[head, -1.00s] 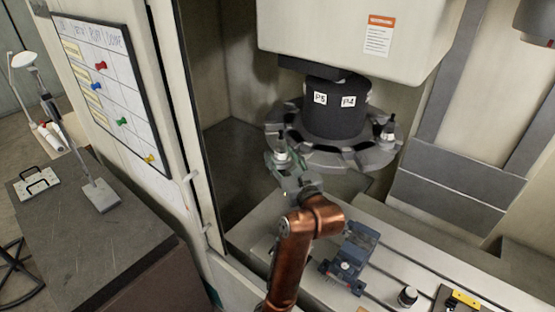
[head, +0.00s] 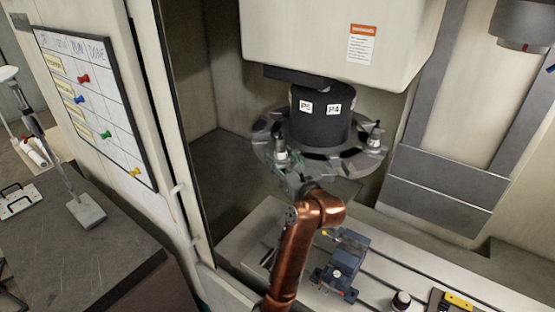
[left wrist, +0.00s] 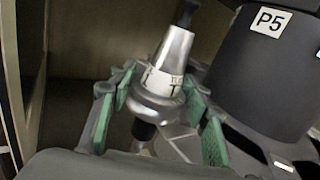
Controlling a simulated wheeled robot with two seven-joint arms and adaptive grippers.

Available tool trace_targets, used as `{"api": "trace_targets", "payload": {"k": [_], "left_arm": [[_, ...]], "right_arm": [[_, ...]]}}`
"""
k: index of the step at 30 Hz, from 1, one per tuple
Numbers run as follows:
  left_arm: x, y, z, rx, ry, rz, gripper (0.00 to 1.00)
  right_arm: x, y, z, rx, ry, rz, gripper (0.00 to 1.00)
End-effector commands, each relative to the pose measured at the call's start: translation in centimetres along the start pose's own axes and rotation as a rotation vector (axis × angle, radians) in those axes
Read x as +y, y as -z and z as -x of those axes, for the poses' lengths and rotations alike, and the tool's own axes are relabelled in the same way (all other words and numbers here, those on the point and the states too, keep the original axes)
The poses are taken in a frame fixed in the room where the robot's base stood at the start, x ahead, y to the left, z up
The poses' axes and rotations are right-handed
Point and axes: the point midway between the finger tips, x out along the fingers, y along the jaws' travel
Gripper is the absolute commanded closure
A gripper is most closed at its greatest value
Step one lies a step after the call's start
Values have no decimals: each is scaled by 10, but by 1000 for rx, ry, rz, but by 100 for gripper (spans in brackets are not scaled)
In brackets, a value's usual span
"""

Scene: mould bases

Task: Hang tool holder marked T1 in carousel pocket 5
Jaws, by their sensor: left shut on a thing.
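The tool holder (left wrist: 172,62) is a silver cone with a dark tip, upright between my left gripper's green finger pads (left wrist: 160,80). Lettering starting with T shows on its collar; I cannot read all of it. In the head view the tool holder (head: 281,152) and my left gripper (head: 287,169) are at the carousel's front-left rim. The carousel (head: 335,165) is a grey slotted disc under a black drum with labels P5 (head: 306,107) and P4 (head: 334,109). I cannot tell whether the holder is seated in a pocket. My right gripper is out of view.
Another tool holder (head: 375,134) sits on the carousel's right side. A blue vise (head: 341,268) and a small dark holder with a pale top (head: 401,301) are on the machine table below. The door edge (head: 180,150) is to the left.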

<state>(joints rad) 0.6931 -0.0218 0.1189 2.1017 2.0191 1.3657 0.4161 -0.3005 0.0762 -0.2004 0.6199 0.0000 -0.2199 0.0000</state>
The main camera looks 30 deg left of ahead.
Motion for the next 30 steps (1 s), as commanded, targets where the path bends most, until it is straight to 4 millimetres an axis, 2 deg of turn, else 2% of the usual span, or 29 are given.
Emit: {"api": "trace_targets", "payload": {"k": [1, 18, 30], "left_arm": [[-3, -4, -1, -8, 2, 4, 100], [-34, -1, -18, -8, 3, 4, 100], [-42, 0, -23, -9, 3, 4, 100]], "right_arm": [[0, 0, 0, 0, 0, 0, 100], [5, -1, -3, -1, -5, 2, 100], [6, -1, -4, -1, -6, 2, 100]]}}
